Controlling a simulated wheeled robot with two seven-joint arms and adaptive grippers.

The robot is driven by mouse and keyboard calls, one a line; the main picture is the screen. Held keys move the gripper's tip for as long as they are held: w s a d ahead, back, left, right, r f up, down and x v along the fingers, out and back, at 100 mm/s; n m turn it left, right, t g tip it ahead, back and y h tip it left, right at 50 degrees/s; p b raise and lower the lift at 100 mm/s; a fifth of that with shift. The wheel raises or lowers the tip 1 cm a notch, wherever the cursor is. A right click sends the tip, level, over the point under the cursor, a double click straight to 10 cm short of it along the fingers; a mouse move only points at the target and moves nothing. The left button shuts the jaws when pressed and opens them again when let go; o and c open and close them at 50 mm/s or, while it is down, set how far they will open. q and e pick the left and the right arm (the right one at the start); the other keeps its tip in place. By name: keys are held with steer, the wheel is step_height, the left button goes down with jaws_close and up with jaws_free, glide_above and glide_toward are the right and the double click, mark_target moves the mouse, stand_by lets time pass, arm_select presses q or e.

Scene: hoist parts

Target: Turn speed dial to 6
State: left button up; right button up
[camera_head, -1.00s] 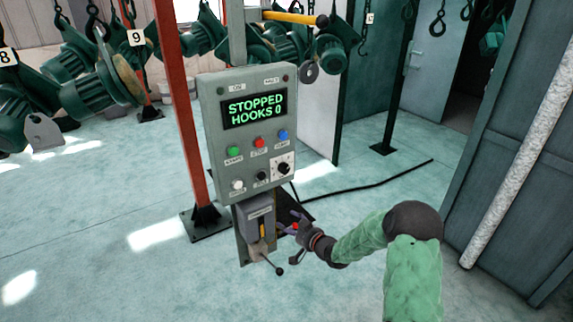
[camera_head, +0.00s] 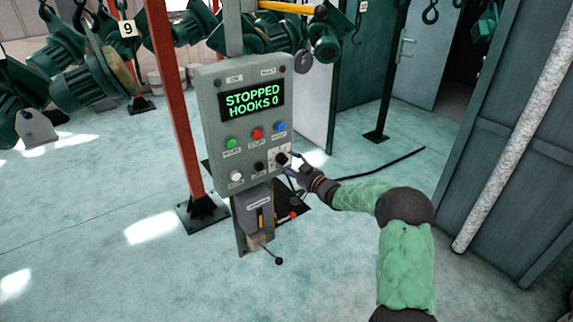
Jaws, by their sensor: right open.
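The grey control panel (camera_head: 207,140) stands upright on a post in the middle of the head view. Its screen (camera_head: 253,105) reads "STOPPED HOOKS 0". The speed dial (camera_head: 281,158) is a black knob on a white plate at the panel's lower right. Its pointer setting is too small to read. My right gripper (camera_head: 287,166) is open, with its fingers at the dial's right and lower side. I cannot tell whether they touch the knob. My left gripper is not in view.
Green, red and blue buttons (camera_head: 257,134) sit in a row above the dial, with white and black controls (camera_head: 236,177) to its left. A lever box (camera_head: 254,206) hangs below. Green hoists (camera_head: 85,80) hang at the left. A red post (camera_head: 173,100) stands behind the panel.

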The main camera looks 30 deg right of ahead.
steer(key=shift+w+a, duration=0.2)
steer(key=shift+w, duration=0.65)
steer(key=c, duration=1.1)
steer(key=shift+c, duration=0.2)
steer(key=n+b, duration=0.2)
steer(key=shift+n, duration=0.4)
steer(key=shift+n+g+b, duration=0.3)
steer(key=shift+n+b, duration=1.2)
steer(key=shift+n, duration=0.9)
steer(key=shift+r, duration=0.1)
